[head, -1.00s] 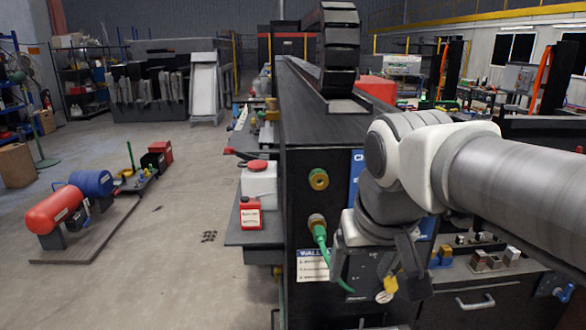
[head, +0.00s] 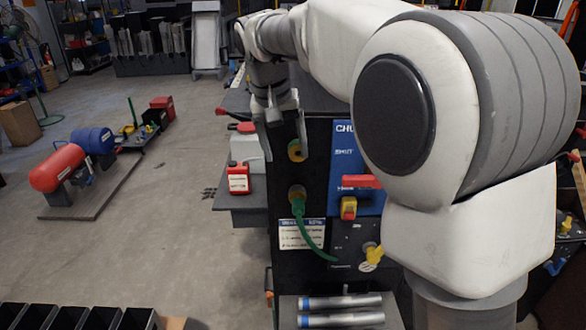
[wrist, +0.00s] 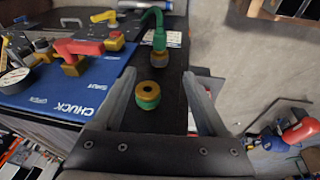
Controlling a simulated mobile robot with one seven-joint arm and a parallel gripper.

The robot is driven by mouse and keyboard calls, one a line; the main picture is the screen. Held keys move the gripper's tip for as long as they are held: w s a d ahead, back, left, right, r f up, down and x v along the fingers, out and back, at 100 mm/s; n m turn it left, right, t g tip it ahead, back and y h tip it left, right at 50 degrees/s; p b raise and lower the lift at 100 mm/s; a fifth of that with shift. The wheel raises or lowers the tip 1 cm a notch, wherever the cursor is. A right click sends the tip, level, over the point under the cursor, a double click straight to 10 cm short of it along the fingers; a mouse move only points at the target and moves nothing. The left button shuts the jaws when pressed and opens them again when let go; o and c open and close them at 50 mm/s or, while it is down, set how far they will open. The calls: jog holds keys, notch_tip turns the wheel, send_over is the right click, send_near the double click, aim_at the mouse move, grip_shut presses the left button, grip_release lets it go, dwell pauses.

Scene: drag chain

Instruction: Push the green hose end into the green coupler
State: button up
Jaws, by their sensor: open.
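My gripper (head: 287,125) is open and empty at the upper front of the dark machine panel, close by an upper brass fitting with a green ring (head: 297,152). In the wrist view that fitting (wrist: 148,92) lies between the two spread fingers (wrist: 158,76), and no contact shows. Below it in the head view, the green hose end (head: 298,206) meets a lower brass fitting (head: 297,190). The hose hangs down and curves right. In the wrist view the green hose end (wrist: 159,38) is beyond the fingertips. I cannot tell how deeply it is seated.
A blue CHUCK panel with a red handle (head: 358,182) and a yellow valve (head: 373,255) are right of the hose. A red canister (head: 238,178) stands on a side shelf. Two metal cylinders (head: 340,311) lie below. Open floor is at the left.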

aim_at(297, 200)
jog(key=x, duration=1.6)
jog(key=shift+w+f+b, duration=0.15)
jog(key=shift+f+b, duration=0.1)
jog(key=shift+b, duration=0.05)
jog(key=shift+c, duration=0.3)
grip_shut()
